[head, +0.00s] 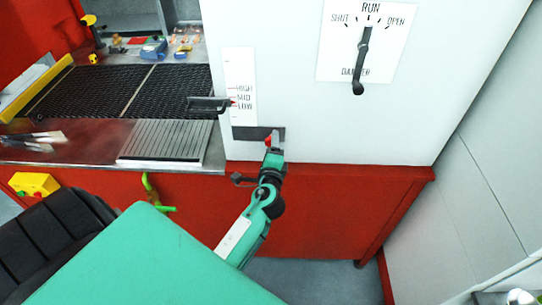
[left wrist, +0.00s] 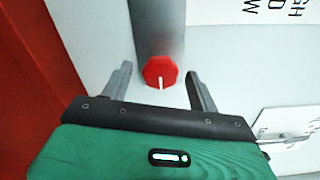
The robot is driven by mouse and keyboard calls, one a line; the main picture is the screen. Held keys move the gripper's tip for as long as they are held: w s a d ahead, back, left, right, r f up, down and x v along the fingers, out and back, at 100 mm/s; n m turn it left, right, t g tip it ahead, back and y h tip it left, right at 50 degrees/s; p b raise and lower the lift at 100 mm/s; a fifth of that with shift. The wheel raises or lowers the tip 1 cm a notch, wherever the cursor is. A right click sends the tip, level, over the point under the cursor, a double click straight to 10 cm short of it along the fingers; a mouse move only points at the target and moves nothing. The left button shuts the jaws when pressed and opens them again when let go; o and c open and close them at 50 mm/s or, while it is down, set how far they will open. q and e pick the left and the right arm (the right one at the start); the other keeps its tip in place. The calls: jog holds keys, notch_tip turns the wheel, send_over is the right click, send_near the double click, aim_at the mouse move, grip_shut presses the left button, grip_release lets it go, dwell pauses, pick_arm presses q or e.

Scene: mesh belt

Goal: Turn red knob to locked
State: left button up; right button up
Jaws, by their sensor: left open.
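The red knob (left wrist: 160,72) is an octagonal disc with a white pointer mark, set below a grey metal strip on the white panel. In the left wrist view it sits between and just beyond the fingers of my left gripper (left wrist: 158,88), which is open, one finger on each side. I cannot tell whether either finger touches it. In the head view a small part of the red knob (head: 268,141) shows at the panel's lower left, mostly hidden by my left gripper (head: 272,136). My right gripper is not in view.
A damper dial with a black handle (head: 361,62) is at the panel's upper right. A lever (head: 208,104) sticks out by the HIGH/MID/LOW scale (head: 240,75). The dark mesh belt (head: 110,88) lies left. A green handle (head: 150,188) and yellow box (head: 34,184) are lower left.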

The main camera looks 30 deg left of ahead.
pick_arm(q)
jog(key=b+v, duration=0.5)
jog(key=v, duration=0.8)
jog(key=shift+d+f, duration=0.1)
